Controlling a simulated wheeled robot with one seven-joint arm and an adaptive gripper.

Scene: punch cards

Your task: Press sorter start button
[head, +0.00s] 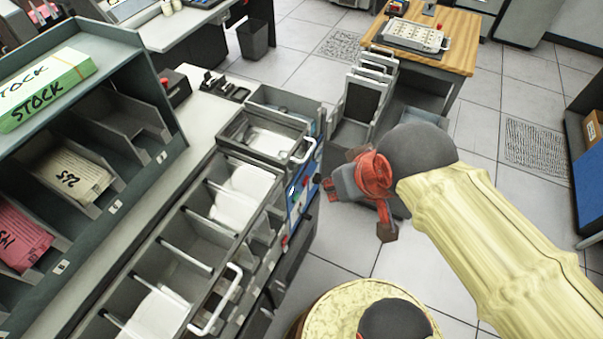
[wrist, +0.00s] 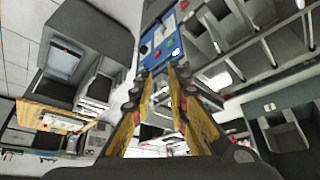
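The sorter (head: 262,150) is a long grey machine with card pockets, and it carries a blue control panel (head: 297,198) on its end face. In the wrist view the blue panel (wrist: 163,42) shows several small controls, among them a red one (wrist: 157,52) and a dark round one (wrist: 144,50). I cannot read which is the start button. My gripper (head: 329,187) is just right of the panel in the head view, pointing at it. In the wrist view its two fingers (wrist: 162,78) are apart with nothing between them, their tips close below the panel. Contact is not visible.
Sorter pockets (head: 150,265) hold white cards, and a handle (head: 218,300) juts out from their side. A shelf unit (head: 150,90) stands at the left. A rack (head: 365,95) and a wooden table (head: 450,35) stand behind. Tiled floor (head: 345,240) is clear beside the panel.

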